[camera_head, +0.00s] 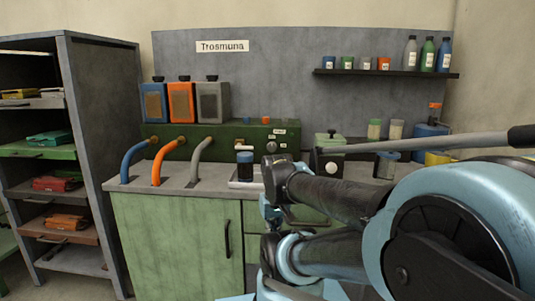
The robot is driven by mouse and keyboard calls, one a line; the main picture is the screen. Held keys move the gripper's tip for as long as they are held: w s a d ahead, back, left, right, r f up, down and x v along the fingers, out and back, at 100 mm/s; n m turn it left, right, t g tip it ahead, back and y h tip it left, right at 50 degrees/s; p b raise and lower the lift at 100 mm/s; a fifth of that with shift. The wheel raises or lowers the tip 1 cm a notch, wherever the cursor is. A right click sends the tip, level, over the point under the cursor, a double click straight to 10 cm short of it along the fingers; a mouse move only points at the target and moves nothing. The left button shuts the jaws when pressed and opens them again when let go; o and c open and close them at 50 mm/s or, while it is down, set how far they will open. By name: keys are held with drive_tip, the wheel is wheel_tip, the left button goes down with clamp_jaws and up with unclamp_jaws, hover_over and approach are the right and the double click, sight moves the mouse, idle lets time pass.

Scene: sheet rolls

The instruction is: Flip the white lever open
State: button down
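A long pale grey lever (440,143) with a black grip slants across the right of the view. Its left end meets a small dark device with a pale green top (330,139) and a white round knob (333,169) on the worktop. It is the closest match I see to a white lever, and I cannot tell whether it counts as open or shut. My black and light-blue arm fills the lower right, in front of the worktop and below the lever. I cannot make out my gripper's fingers.
A green machine (225,139) with blue, orange and grey hoses stands on the worktop (160,178). A dark blue-topped jar (245,166) stands in front of it. A shelf (385,73) holds jars and bottles. A grey rack (103,130) with coloured trays stands at left.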

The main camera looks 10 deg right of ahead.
drive_tip(key=w+r+m+y, duration=0.4)
drive_tip(key=w+r+m, duration=0.6)
drive_tip(key=w+r, duration=0.7)
drive_tip(key=w+d+r+m+t+y, duration=0.1)
drive_tip(key=w+d+m, duration=0.4)
drive_tip(key=w, duration=0.7)
drive_tip(key=w+d+r+m+y, duration=0.2)
drive_tip(key=w+d+m, duration=0.3)
drive_tip(key=w, duration=0.7)
drive_tip(key=shift+w+d+r+m+t, duration=0.3)
drive_tip(key=shift+d+r+t, duration=0.15)
drive_tip(key=shift+r, duration=0.2)
drive_tip(key=x, duration=1)
drive_tip(key=shift+s+a, duration=0.1)
drive_tip(key=shift+s, duration=0.05)
